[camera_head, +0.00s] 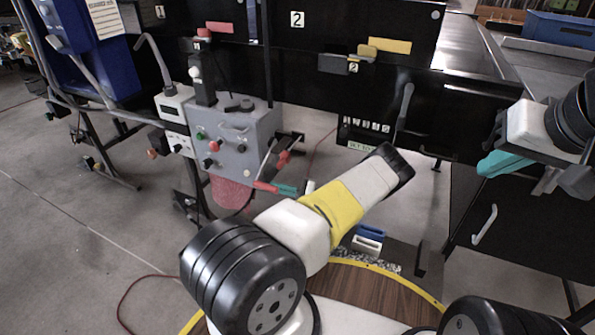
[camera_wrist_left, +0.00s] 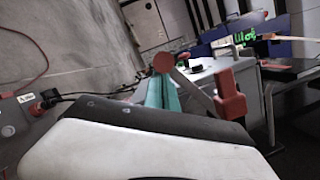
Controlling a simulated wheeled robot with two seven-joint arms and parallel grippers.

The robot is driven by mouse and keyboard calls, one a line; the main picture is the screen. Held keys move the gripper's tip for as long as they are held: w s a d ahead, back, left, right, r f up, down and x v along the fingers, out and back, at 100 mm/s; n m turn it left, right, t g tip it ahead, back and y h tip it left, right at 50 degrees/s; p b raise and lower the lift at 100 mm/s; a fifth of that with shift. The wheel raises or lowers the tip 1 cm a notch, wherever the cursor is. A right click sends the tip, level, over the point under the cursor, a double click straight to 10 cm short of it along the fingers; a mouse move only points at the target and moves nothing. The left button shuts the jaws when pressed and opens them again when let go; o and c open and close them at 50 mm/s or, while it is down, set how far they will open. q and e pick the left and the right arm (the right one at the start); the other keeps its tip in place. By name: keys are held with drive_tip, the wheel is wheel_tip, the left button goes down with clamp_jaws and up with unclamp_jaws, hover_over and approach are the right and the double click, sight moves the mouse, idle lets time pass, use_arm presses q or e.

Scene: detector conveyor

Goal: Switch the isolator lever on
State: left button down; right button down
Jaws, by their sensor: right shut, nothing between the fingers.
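The grey control box (camera_head: 240,140) stands left of centre in the head view. On its right side are a grey lever arm and red parts, a red knob (camera_head: 283,158) and a red handle (camera_head: 264,186). My left gripper (camera_head: 287,189) shows only teal fingertips beside the red handle; the rest is hidden behind my arm. In the left wrist view the teal fingers (camera_wrist_left: 162,95) lie just below a round red knob (camera_wrist_left: 163,62), with a grey link and red block (camera_wrist_left: 231,95) to the right. Contact and finger gap are unclear. My right gripper (camera_head: 505,163) is shut and empty at the right.
A white box (camera_head: 175,108) with a hooked grey handle stands left of the control box. A red mesh cylinder (camera_head: 231,190) is below the box. A black panel (camera_head: 375,95) with yellow and red blocks stands behind. Open floor (camera_head: 80,230) lies at the left.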

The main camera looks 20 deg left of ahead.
use_arm(q)
drive_tip(key=s+r+m, duration=0.1)
drive_tip(key=r+m, duration=0.1)
drive_tip(key=s+r+m+t, duration=0.1)
drive_tip(key=r+m, duration=0.1)
drive_tip(key=s+r+m+y, duration=0.1)
drive_tip(key=r+m, duration=0.1)
drive_tip(key=r, duration=0.1)
drive_tip(key=shift+s+a+m+t, duration=0.1)
drive_tip(key=shift+m+t, duration=0.2)
wheel_tip(320, 180, up, 10)
drive_tip(key=w+m+t, duration=0.2)
drive_tip(key=m+t, duration=0.1)
drive_tip(key=m, duration=0.5)
drive_tip(key=shift+r+m, duration=0.15)
drive_tip(key=shift+m, duration=0.25)
drive_tip(key=shift+w+r, duration=0.2)
hover_over(273, 187)
drive_tip(key=w, duration=0.1)
wheel_tip(273, 187, down, 5)
drive_tip(key=w+v, duration=0.1)
drive_tip(key=v, duration=0.9)
drive_tip(key=shift+s, duration=0.45)
